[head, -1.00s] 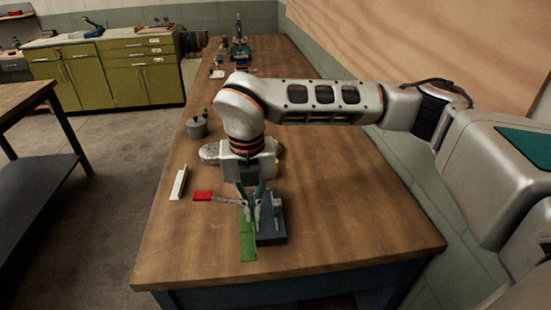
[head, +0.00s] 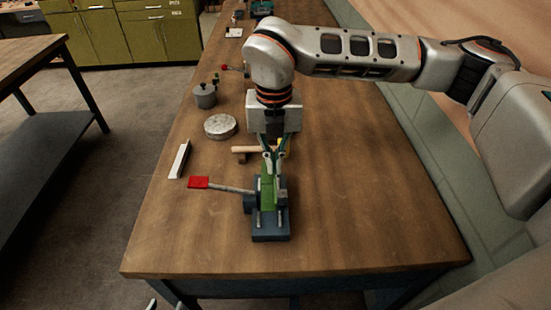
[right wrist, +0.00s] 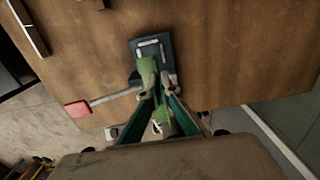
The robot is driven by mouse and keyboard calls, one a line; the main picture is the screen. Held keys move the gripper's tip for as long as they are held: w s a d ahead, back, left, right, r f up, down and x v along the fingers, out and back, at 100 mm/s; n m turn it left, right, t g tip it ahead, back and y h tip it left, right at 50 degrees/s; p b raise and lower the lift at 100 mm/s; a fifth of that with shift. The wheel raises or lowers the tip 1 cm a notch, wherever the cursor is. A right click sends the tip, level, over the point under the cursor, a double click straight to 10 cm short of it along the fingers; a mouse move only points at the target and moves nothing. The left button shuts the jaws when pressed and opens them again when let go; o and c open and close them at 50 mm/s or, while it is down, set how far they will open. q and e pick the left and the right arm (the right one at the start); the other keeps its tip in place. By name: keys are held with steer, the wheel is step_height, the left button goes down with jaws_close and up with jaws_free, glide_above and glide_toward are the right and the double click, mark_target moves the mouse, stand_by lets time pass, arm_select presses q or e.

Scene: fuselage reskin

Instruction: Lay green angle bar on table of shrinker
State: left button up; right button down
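The green angle bar (head: 267,190) is over the middle of the shrinker, lengthwise along it. The shrinker (head: 271,231) is a small dark blue-grey machine with a red-handled lever (head: 198,182) sticking out to the left. My right gripper (head: 271,160) is shut on the bar's far end, pointing down. In the right wrist view the bar (right wrist: 148,68) runs from between the fingers (right wrist: 156,90) onto the shrinker (right wrist: 154,50). I cannot tell whether the bar touches the shrinker's table. My left gripper's tips (head: 164,304) barely show at the bottom edge, apart and empty.
Behind the gripper are a round grey disc (head: 220,127), a grey pot (head: 205,96) and a wooden-handled tool (head: 244,149). A white angle bar (head: 180,159) lies near the left edge of the wooden bench (head: 350,220). The bench right of the shrinker is clear.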

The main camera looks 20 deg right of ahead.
steer(key=shift+w, duration=0.1)
steer(key=shift+f+b, duration=1.85)
steer(key=shift+f, duration=0.95)
steer(key=shift+f, duration=0.7)
steer(key=c, duration=2.2)
jaws_free()
step_height(320, 180, up, 12)
